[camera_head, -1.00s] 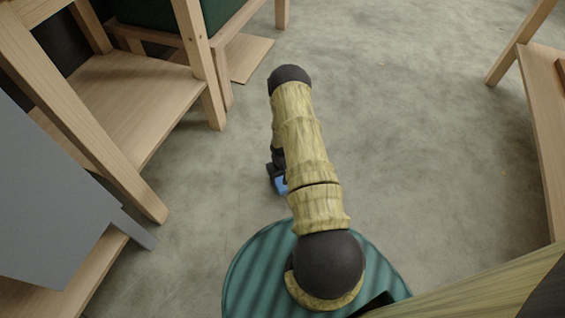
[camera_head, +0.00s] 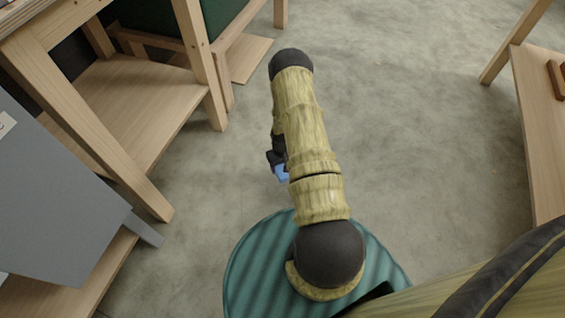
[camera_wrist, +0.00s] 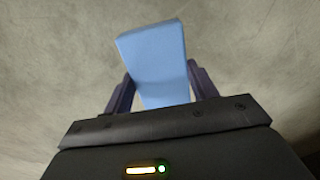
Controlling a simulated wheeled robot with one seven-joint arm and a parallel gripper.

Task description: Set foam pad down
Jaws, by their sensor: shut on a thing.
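The foam pad (camera_wrist: 153,62) is a light blue block. In the wrist view it sits between the two dark fingers of my gripper (camera_wrist: 158,90), which is shut on it. Its far end sticks out past the fingers, slightly tilted, with bare floor behind it. In the head view only a small blue part of the pad (camera_head: 282,173) shows beside my arm, and my arm hides most of my gripper (camera_head: 276,162). The pad appears to be held above the floor; the height is hard to tell.
A wooden bench with a lower shelf (camera_head: 150,95) stands at the left, with a grey panel-like thing (camera_head: 60,200) nearer. A wooden table (camera_head: 540,120) is at the right, with a small brown wooden thing (camera_head: 556,78) on it. The concrete floor (camera_head: 420,130) between them is clear.

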